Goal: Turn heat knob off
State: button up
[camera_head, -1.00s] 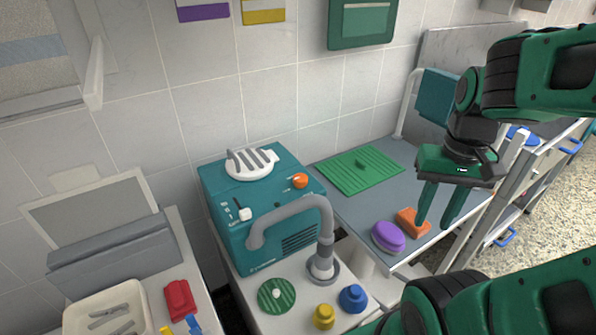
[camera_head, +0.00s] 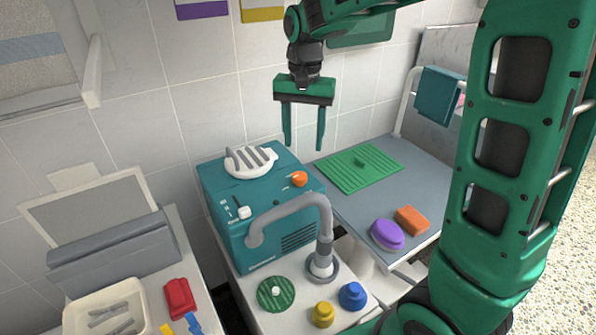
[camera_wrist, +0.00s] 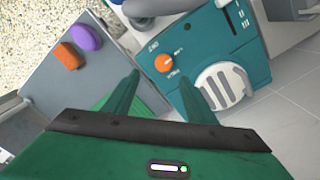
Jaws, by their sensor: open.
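The heat knob (camera_head: 299,179) is an orange dial on the top right of a teal dryer-like box (camera_head: 222,196). In the wrist view the orange knob (camera_wrist: 165,63) shows upper centre, with a pale pointer mark and small labels around it. My gripper (camera_head: 303,148) is open and empty, pointing down above the box's back right part, apart from the knob. In the wrist view its two fingers (camera_wrist: 160,80) reach toward the box, with the knob a little beyond and between their tips.
A white slotted vent (camera_head: 250,161) and a white switch (camera_head: 244,212) are also on the box. A grey curved faucet (camera_head: 318,205) stands in front of it. A green ribbed mat (camera_head: 360,168), purple oval (camera_head: 387,234) and orange block (camera_head: 411,220) lie on the grey table.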

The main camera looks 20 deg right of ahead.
aim_at(300, 174)
jog(key=f, duration=1.1)
jog(key=shift+w+a, duration=0.3)
jog(key=shift+a, duration=0.05)
jog(key=shift+r, duration=0.1)
jog(key=c, duration=1)
